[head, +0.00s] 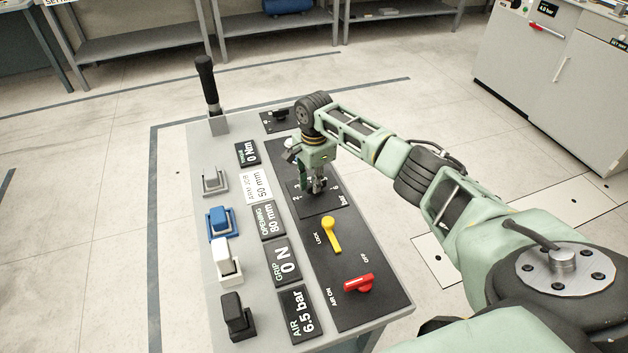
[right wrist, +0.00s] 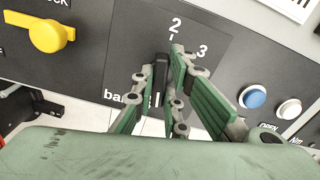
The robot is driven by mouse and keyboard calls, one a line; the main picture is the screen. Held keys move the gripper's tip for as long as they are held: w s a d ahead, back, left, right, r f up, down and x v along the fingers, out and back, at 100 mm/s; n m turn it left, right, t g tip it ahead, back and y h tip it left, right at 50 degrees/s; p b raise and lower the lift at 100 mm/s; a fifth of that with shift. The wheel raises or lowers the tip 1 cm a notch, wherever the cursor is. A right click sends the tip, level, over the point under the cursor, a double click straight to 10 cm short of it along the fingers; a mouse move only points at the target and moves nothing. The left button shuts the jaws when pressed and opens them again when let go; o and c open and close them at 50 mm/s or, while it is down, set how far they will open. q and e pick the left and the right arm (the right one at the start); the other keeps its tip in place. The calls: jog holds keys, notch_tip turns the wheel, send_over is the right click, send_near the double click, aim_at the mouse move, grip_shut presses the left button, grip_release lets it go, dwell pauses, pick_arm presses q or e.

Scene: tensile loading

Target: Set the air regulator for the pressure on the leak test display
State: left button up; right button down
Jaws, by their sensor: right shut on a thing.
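My right gripper (head: 317,186) is over the regulator's dark dial plate (head: 322,208) on the console. The right wrist view shows its green fingers (right wrist: 170,82) shut on a black regulator knob (right wrist: 160,72). The numbers 2 and 3 and the word "bar" show around the knob; the fingers hide other marks, and I cannot tell the exact setting. The console's air display (head: 303,312) reads 6.5 bar. A small dark display (head: 547,9) on the far right cabinet seems to read 4.0 bar, but it is tiny. My left gripper is not in view.
A yellow lock lever (head: 331,234) and a red air lever (head: 358,284) are on the same panel, nearer me. Blue, white and black switches line the console's left side. A tall black-handled lever (head: 207,80) stands at the far end. Open floor lies left.

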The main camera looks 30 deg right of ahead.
jog(key=n+p, duration=0.1)
jog(key=p, duration=0.1)
jog(key=n+p, duration=0.2)
jog(key=p, duration=0.1)
jog(key=shift+s+a+r, duration=0.1)
jog(key=shift+s+r, duration=0.05)
jog(key=shift+r, duration=0.1)
jog(key=shift+f+n+p, duration=0.1)
jog(key=shift+n+p, duration=0.4)
jog(key=shift+p, duration=0.05)
jog(key=n+p, duration=0.1)
jog(key=n, duration=0.1)
jog(key=shift+f+n, duration=0.1)
jog(key=shift+n, duration=0.2)
jog(key=n, duration=0.3)
jog(key=shift+s+d+n+p, duration=0.15)
jog(key=shift+d+n+p, duration=0.05)
jog(key=shift+n+p, duration=0.15)
jog(key=n, duration=0.3)
jog(key=shift+d+n, duration=0.1)
jog(key=shift+n, duration=0.15)
jog(key=n, duration=0.4)
jog(key=shift+d+n, duration=0.15)
jog(key=shift+n, duration=0.15)
jog(key=shift+d+n, duration=0.1)
jog(key=shift+n, duration=1.7)
jog(key=c, duration=1.8)
grip_release()
